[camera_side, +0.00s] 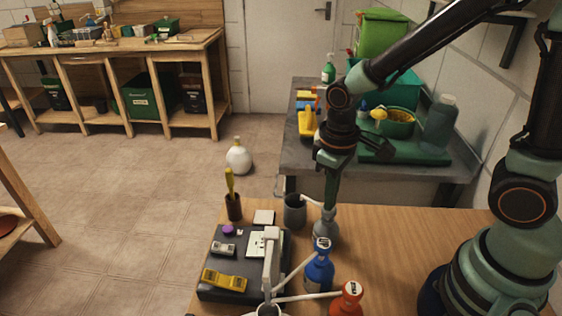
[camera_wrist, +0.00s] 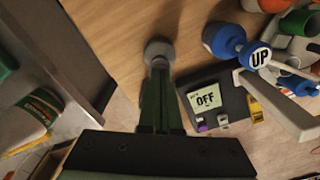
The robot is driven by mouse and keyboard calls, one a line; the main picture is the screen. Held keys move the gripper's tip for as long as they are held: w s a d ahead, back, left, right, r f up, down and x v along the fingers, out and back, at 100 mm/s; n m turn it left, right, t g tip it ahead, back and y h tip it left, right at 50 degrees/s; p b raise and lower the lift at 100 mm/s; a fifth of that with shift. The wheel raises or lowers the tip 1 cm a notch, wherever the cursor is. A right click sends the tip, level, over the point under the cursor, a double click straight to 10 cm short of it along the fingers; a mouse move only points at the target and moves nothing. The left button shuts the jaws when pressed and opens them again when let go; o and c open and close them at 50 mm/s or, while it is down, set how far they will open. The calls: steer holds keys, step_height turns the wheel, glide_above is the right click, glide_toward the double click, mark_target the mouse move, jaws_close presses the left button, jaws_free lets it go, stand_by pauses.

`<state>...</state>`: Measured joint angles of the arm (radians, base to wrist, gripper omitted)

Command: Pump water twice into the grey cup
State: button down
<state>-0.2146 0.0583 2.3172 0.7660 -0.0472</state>
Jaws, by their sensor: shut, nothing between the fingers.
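The grey cup (camera_side: 295,211) stands upright on the wooden table in the side view. Right beside it stands a grey pump bottle (camera_side: 326,232), whose pale spout reaches left to the cup's rim. My gripper (camera_side: 330,205) is shut and points down right over this bottle's pump head. In the wrist view the shut fingers (camera_wrist: 158,68) end at a round grey top (camera_wrist: 159,48), which seems to be the pump head. I cannot tell for sure whether they touch it. The cup's inside is hidden.
A blue pump bottle (camera_side: 319,270) and a red one (camera_side: 346,301) stand nearer the camera. A black box (camera_side: 215,290) with switches and a yellow meter (camera_side: 224,280) lies to the left. A brown pot (camera_side: 234,208) stands behind it. Table to the right is clear.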

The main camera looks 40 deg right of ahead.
steer(key=shift+r, duration=1.45)
steer(key=shift+f, duration=0.1)
steer(key=shift+f, duration=1.4)
steer(key=shift+r, duration=1.5)
steer(key=shift+r, duration=3)
